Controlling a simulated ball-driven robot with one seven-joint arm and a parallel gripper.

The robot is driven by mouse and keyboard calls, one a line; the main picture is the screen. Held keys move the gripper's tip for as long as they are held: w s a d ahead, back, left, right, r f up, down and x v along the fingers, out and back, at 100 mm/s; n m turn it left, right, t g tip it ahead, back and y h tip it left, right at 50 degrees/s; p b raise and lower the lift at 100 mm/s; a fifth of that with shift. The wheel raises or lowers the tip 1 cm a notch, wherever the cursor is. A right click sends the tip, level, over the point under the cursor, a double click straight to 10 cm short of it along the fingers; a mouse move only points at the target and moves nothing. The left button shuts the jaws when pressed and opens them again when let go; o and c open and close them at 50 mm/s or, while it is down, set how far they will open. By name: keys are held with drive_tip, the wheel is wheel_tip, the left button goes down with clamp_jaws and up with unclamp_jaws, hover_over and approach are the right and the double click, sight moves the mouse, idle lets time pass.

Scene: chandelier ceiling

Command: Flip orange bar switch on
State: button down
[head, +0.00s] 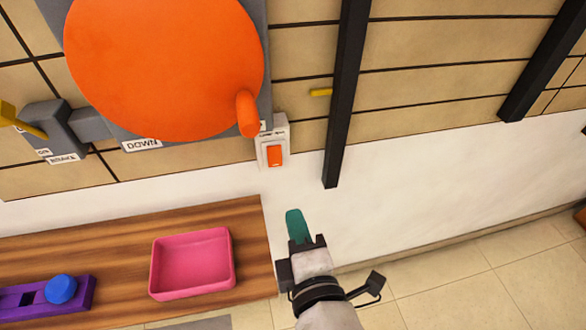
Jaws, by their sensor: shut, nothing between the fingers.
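The orange bar switch (274,156) is a small orange rocker set in a pale plate on the wall. Part of a label shows above it. I cannot tell from this view whether it is on or off. My gripper (294,214) has teal fingers that are shut and empty. It is below and slightly right of the switch in the picture, in front of the white lower wall, apart from the switch.
A large orange disc (160,65) with a knob (247,113) is just above left of the switch. A black post (345,100) stands to the right. A wooden table (120,235) holds a pink tray (192,292) and a purple slider (80,295) with a blue knob.

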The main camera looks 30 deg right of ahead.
sight(278, 162)
idle(0.3)
drive_tip(key=p+x, duration=0.2)
drive_tip(key=x, duration=1.1)
drive_tip(key=shift+w, duration=0.3)
drive_tip(key=shift+w+d+f, duration=0.1)
drive_tip(key=shift+w+d, duration=0.05)
drive_tip(key=shift+w, duration=0.05)
drive_tip(key=shift+w+f+b, duration=0.15)
drive_tip(key=shift+f+b, duration=0.25)
drive_tip(key=shift+b, duration=0.55)
drive_tip(key=shift+r+t, duration=0.3)
drive_tip(key=shift+r, duration=0.05)
